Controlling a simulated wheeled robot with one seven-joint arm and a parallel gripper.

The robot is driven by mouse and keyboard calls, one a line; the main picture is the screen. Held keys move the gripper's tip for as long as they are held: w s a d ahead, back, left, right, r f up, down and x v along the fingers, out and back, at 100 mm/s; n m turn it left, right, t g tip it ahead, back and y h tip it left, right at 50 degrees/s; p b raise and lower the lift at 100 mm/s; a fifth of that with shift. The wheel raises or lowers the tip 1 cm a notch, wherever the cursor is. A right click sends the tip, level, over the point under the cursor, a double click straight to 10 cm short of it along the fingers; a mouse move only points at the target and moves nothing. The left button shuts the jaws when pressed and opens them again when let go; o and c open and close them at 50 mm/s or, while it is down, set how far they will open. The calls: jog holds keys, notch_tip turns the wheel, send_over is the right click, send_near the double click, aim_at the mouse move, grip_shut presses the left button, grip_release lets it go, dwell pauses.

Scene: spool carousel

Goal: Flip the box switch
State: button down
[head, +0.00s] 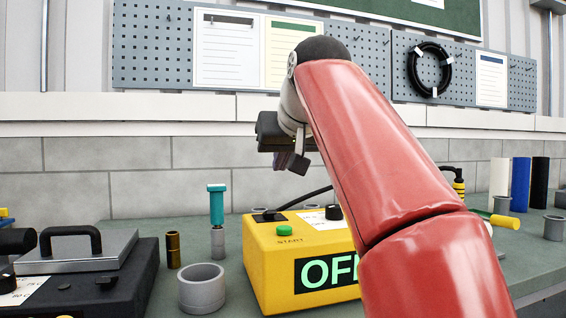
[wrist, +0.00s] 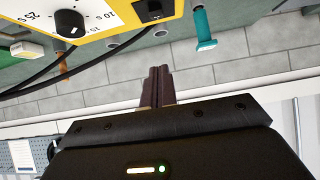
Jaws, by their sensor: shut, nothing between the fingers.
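The yellow box (head: 262,272) stands on the bench, its front panel showing green letters "OF", the rest hidden by my arm. On its top are a green START button (head: 283,230), a black knob (head: 333,212) and, near the back left edge, a black switch (head: 268,216). In the wrist view the switch (wrist: 153,9) shows at the top edge, partly cut off, with the knob (wrist: 70,23) to its left. My gripper (head: 291,163) is shut and empty, above and behind the box, apart from it. Its fingers (wrist: 160,72) show together in the wrist view.
A teal-topped tool (head: 217,205) stands left of the box, with a grey ring (head: 202,287) and a brass cylinder (head: 173,249). A black device with a handle (head: 72,240) is further left. A black cable runs behind the box. A block wall (head: 80,165) rises behind the bench.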

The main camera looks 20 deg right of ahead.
send_over(274, 212)
notch_tip(274, 212, down, 4)
jog(key=shift+s+r, duration=0.15)
jog(key=f+b, duration=0.2)
jog(key=f, duration=0.1)
jog(key=shift+s+f, duration=0.1)
jog(key=shift+s, duration=0.25)
jog(key=shift+s+f, duration=0.1)
jog(key=shift+f, duration=0.3)
jog(key=f+b, duration=0.1)
jog(key=b, duration=0.1)
jog(key=f+t+b, duration=0.1)
jog(key=b, duration=0.2)
jog(key=shift+s, duration=0.4)
jog(key=shift+w+r+p, duration=0.1)
jog(key=shift+r+p, duration=0.35)
jog(key=shift+p, duration=0.1)
jog(key=shift+r, duration=0.1)
jog(key=shift+r+p, duration=0.7)
jog(key=shift+p, duration=0.15)
